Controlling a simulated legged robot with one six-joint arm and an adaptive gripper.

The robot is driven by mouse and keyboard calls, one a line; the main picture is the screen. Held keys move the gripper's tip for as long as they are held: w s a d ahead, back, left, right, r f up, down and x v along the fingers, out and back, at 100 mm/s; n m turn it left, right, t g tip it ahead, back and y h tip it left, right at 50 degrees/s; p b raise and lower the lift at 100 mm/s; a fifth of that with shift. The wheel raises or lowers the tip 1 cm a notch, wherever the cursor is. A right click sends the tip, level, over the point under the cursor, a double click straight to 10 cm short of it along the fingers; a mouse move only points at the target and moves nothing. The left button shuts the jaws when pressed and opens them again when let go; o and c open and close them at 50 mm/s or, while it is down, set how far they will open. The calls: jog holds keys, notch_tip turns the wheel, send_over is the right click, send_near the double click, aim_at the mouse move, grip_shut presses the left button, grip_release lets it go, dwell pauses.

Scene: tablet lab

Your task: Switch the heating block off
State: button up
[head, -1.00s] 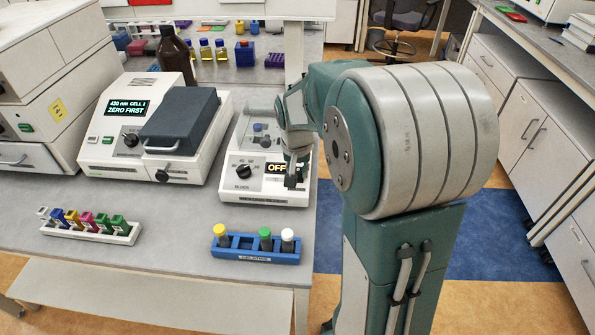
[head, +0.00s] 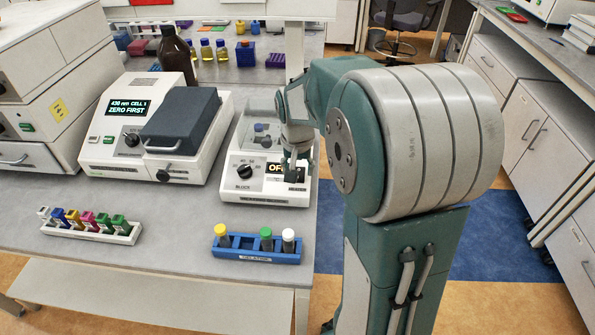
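The heating block (head: 236,185) is a white unit on the bench, left of my arm. It has a black knob (head: 244,171) at the left of its front panel and a dark display (head: 273,168) reading "OFF", partly covered by my gripper. Tubes (head: 261,136) stand under a clear cover on its top. My gripper (head: 297,178) points down over the right part of the front panel, close to the display's right side. Its fingers are small and overlap the panel, so I cannot tell whether they touch it or are apart.
A photometer (head: 115,160) with a dark lid stands left of the block. A blue rack (head: 254,256) with capped tubes sits in front of the block. A white rack of coloured cuvettes (head: 92,229) is at the front left. Bare bench (head: 175,215) lies between them.

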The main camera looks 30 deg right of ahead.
notch_tip(320, 180, up, 11)
jog(key=s+a, duration=0.1)
jog(key=shift+f, duration=0.2)
jog(key=shift+s, duration=0.1)
jog(key=s+a+n+t, duration=0.2)
jog(key=s+a, duration=0.3)
jog(key=s, duration=0.4)
jog(key=s+a+n+t, duration=0.2)
jog(key=s+a+n, duration=0.2)
jog(key=s+a, duration=0.2)
jog(key=shift+s+a+f+n+y, duration=0.3)
jog(key=shift+s+n+y, duration=0.1)
jog(key=shift+s, duration=1)
